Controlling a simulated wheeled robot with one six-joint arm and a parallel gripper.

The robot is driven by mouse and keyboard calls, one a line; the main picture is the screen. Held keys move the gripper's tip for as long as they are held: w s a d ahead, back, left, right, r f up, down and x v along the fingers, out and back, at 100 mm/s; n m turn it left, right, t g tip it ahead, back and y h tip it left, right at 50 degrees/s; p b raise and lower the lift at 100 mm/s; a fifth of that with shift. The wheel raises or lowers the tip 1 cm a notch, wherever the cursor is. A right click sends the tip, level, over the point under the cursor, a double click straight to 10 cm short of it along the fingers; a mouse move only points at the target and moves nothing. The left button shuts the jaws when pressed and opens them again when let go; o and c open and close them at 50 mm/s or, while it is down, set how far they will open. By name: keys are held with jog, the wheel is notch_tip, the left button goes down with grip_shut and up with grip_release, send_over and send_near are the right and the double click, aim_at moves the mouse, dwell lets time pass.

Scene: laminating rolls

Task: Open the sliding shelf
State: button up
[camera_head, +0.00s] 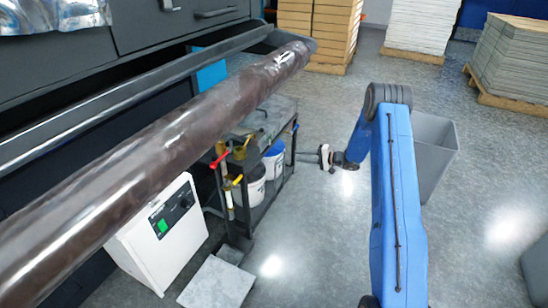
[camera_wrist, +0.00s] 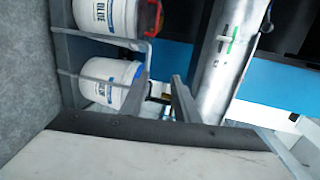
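A low dark metal shelf unit (camera_head: 291,160) stands under the roll, with white buckets (camera_head: 249,186) on its lower level. I take it for the sliding shelf, but its rails are not visible. In the wrist view its grey bars (camera_wrist: 98,35) run beside two white buckets (camera_wrist: 107,82) with blue lettering. My gripper (camera_head: 301,156) points left toward the shelf's right side, seemingly a little apart from it. In the wrist view my gripper (camera_wrist: 158,80) shows two separated grey fingers with nothing held between them. Whether the fingertips touch the shelf cannot be told.
A long dark wrapped roll (camera_head: 170,140) crosses above the shelf. A white cabinet (camera_head: 160,235) with a green switch stands at left. A grey bin (camera_head: 436,155) stands right of my arm. Loaded pallets (camera_head: 510,65) stand at the back. The floor between is clear.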

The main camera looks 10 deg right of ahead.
jog(key=shift+m+t, duration=0.3)
jog(key=shift+t, duration=0.1)
jog(key=f+x, duration=0.1)
jog(key=x, duration=0.4)
jog(key=d+f+x, duration=0.1)
jog(key=x, duration=0.5)
jog(key=w+f+x, duration=0.1)
jog(key=x, duration=0.5)
jog(key=shift+w+d+f, duration=0.1)
jog(key=shift+w+f, duration=0.1)
jog(key=shift+f, duration=0.1)
grip_shut()
